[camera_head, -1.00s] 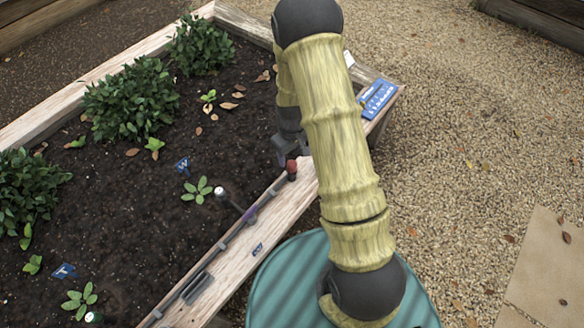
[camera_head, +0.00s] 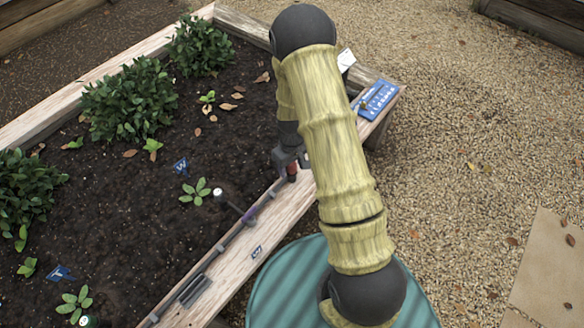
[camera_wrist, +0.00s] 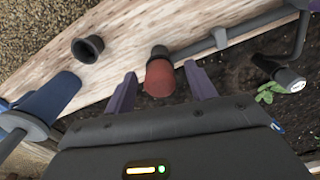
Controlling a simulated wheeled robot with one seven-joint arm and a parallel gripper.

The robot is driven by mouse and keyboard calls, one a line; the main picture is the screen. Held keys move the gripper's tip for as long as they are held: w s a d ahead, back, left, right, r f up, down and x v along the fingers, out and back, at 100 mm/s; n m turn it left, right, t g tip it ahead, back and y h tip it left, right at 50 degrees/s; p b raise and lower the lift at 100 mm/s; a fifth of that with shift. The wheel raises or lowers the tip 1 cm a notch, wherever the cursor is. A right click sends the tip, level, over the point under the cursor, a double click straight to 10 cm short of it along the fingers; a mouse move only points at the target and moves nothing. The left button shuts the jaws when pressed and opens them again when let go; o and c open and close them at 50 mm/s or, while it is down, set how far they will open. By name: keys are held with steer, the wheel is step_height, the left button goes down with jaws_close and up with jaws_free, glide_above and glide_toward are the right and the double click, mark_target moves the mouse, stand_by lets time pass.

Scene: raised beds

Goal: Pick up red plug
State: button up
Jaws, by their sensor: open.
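The red plug (camera_head: 291,173) stands at the inner edge of the bed's wooden rim, by a dark pipe. In the wrist view the plug (camera_wrist: 159,80) has a red body and a dark end, and lies between my fingers. My gripper (camera_head: 290,160) is over the plug in the head view and hides part of it. In the wrist view my gripper (camera_wrist: 163,88) is open, with one purple-grey finger on each side of the plug. A gap shows on both sides, so the fingers look apart from it.
The pipe (camera_wrist: 222,41) runs along the wooden rim (camera_head: 232,262). A black cup-like piece (camera_wrist: 88,48) is on the wood. A white-ended dark fitting (camera_head: 218,192) leans over the soil. A blue board (camera_head: 376,98) lies on the rim's far corner.

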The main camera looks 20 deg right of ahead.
steer(key=c, duration=1.1)
steer(key=shift+o, duration=0.2)
step_height(320, 180, up, 10)
steer(key=p, duration=0.3)
steer(key=shift+r+p, duration=1.8)
steer(key=shift+p, duration=0.05)
steer(key=shift+d, duration=0.15)
